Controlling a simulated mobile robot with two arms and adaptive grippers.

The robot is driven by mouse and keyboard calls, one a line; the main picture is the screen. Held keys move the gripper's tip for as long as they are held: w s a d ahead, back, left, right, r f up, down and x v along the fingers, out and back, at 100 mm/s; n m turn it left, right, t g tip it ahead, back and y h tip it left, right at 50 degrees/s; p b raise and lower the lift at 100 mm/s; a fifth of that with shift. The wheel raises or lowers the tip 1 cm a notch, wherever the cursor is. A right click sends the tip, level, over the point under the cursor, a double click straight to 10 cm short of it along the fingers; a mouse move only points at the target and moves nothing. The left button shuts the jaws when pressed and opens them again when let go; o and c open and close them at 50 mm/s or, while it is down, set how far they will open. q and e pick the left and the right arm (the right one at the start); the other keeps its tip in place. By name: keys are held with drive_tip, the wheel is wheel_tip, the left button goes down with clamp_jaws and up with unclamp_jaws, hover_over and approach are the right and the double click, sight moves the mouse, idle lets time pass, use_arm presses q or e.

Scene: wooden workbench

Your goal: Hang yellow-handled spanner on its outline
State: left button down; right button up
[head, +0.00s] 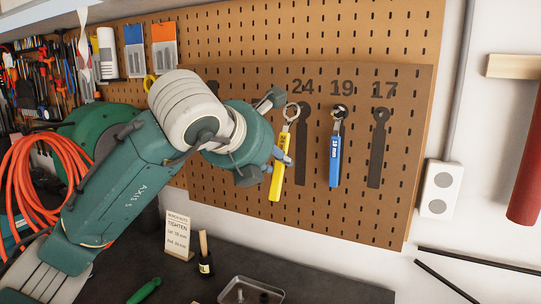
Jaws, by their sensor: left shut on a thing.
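My left gripper (276,160) is shut on the yellow-handled spanner (276,182), in front of the pegboard. The spanner is nearly upright with a slight tilt, its ring end (291,112) up and its yellow handle down. A dark spanner outline (302,150) under the number 24 is just right of it, partly covered by the ring end. I cannot tell whether the spanner touches the board. A blue-handled spanner (335,160) hangs under the number 19. The outline under 17 (377,150) is bare. My right gripper is not in view.
The pegboard panel (400,205) ends at the right, beside a wall socket (439,188). An orange hose (22,190) hangs at left.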

use_arm(q)
drive_tip(key=shift+w+d+r+p, duration=0.1)
drive_tip(key=shift+w+d+p, duration=0.1)
drive_tip(key=shift+w+p, duration=0.25)
drive_tip(key=shift+w+d+p, duration=0.2)
drive_tip(key=shift+w, duration=0.35)
drive_tip(key=shift+w+d, duration=0.15)
drive_tip(key=shift+w, duration=0.3)
drive_tip(key=shift+w+d+f+b, duration=0.25)
drive_tip(key=shift+w+b, duration=0.15)
drive_tip(key=shift+w, duration=0.15)
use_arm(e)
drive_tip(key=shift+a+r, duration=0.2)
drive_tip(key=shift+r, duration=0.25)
